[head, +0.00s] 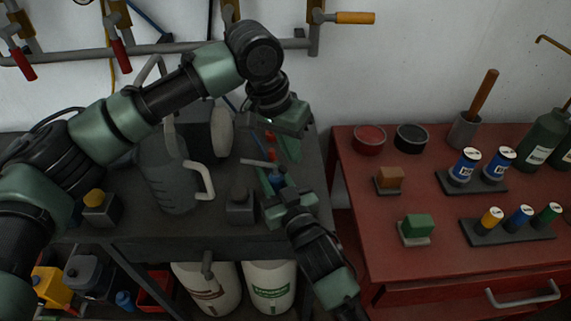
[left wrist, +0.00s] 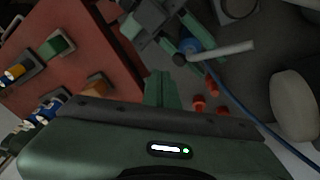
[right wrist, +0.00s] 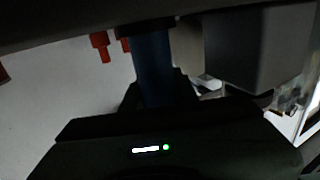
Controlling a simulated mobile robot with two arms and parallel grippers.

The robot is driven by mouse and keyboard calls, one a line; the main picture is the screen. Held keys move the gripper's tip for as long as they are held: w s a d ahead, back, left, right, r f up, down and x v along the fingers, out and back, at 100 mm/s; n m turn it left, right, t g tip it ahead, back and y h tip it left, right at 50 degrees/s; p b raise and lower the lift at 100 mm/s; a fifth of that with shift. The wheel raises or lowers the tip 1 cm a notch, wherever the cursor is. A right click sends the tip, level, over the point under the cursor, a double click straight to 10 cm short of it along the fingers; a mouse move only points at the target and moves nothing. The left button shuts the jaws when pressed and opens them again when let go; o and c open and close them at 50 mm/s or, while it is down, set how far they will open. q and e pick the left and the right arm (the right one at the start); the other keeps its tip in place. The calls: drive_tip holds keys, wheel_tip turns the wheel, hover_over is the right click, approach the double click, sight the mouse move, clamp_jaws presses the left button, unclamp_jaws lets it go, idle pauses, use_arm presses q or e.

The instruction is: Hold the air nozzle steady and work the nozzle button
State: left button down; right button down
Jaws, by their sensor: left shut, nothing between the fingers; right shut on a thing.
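The air nozzle is a blue body with a thin grey tube; its tube (head: 262,163) and blue body (head: 278,181) show in the head view on the dark bench's right side. My right gripper (head: 276,188) is shut on the blue body, which also fills its jaws in the right wrist view (right wrist: 152,68). My left gripper (head: 291,150) is shut and empty, just above and behind the nozzle. In the left wrist view, the left fingers (left wrist: 160,88) are apart from the nozzle (left wrist: 190,45). A dark round end (left wrist: 179,60) shows there; I cannot tell whether it is the button.
A grey jug (head: 170,180) stands left of the nozzle on the dark bench, near a dark block (head: 240,208). Small red fittings (left wrist: 199,106) and a blue hose (left wrist: 245,115) lie close behind the nozzle. A red cabinet (head: 445,215) with cups and colored blocks stands right.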

idle(0.7)
use_arm(q)
drive_tip(key=shift+a+f, duration=0.2)
drive_tip(key=shift+f, duration=0.15)
drive_tip(key=shift+a+f, duration=0.25)
drive_tip(key=shift+f, duration=0.2)
idle(0.6)
drive_tip(key=shift+r, duration=0.1)
drive_tip(key=shift+d+r, duration=0.45)
drive_tip(key=shift+r, duration=0.3)
drive_tip(key=shift+r, duration=0.1)
drive_tip(key=d+r, duration=0.1)
drive_tip(key=r, duration=0.1)
drive_tip(key=d+r, duration=0.1)
drive_tip(key=r, duration=0.1)
drive_tip(key=shift+d, duration=0.3)
idle(0.6)
